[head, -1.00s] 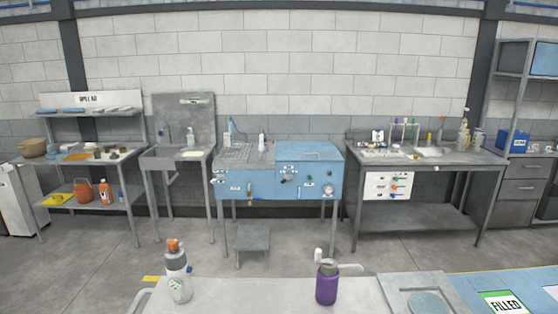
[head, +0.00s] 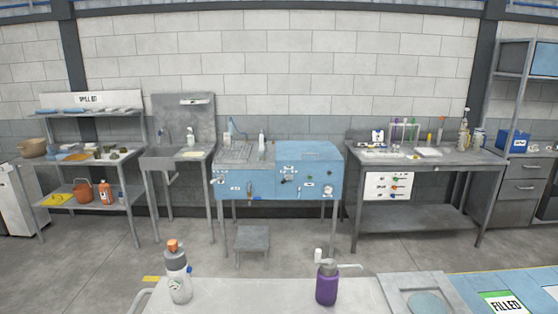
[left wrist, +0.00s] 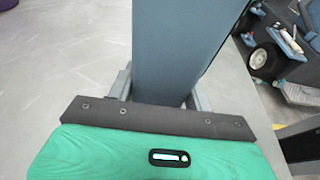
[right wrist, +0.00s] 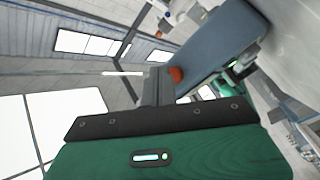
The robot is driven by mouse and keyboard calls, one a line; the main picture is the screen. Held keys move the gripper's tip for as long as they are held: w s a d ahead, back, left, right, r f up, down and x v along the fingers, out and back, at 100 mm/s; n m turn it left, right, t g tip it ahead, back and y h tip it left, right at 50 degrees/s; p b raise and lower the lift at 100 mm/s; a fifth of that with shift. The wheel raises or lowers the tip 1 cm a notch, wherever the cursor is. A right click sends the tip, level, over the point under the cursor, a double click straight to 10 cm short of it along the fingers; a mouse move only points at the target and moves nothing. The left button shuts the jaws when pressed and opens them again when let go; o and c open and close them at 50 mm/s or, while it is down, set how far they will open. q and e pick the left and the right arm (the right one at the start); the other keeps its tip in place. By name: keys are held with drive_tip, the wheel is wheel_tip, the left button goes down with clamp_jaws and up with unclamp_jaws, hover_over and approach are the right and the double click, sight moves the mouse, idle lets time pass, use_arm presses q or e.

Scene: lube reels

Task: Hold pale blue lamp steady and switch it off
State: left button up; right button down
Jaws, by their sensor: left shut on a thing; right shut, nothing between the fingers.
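In the left wrist view a broad slate-blue slab, by its look the pale blue lamp (left wrist: 185,45), stands between the fingers of my left gripper (left wrist: 160,86), which is shut on it. In the right wrist view the lamp (right wrist: 222,45) runs diagonally, with an orange-red knob (right wrist: 176,75) at its lower left end. My right gripper (right wrist: 157,84) is shut and empty, its tips close beside the knob; I cannot tell whether they touch. A green part by the lamp looks like my left gripper (right wrist: 238,68). The head view shows neither gripper nor the lamp.
In the head view a white-and-grey bottle (head: 178,279) and a purple bottle (head: 327,286) stand on the near table (head: 255,298). A blue-fronted bench (head: 264,184), a sink (head: 173,158) and a grey workbench (head: 440,158) line the wall. The floor between is mostly clear.

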drive_tip(key=shift+a, duration=0.6)
idle(0.3)
drive_tip(key=shift+d, duration=0.65)
drive_tip(key=d, duration=0.6)
idle(0.3)
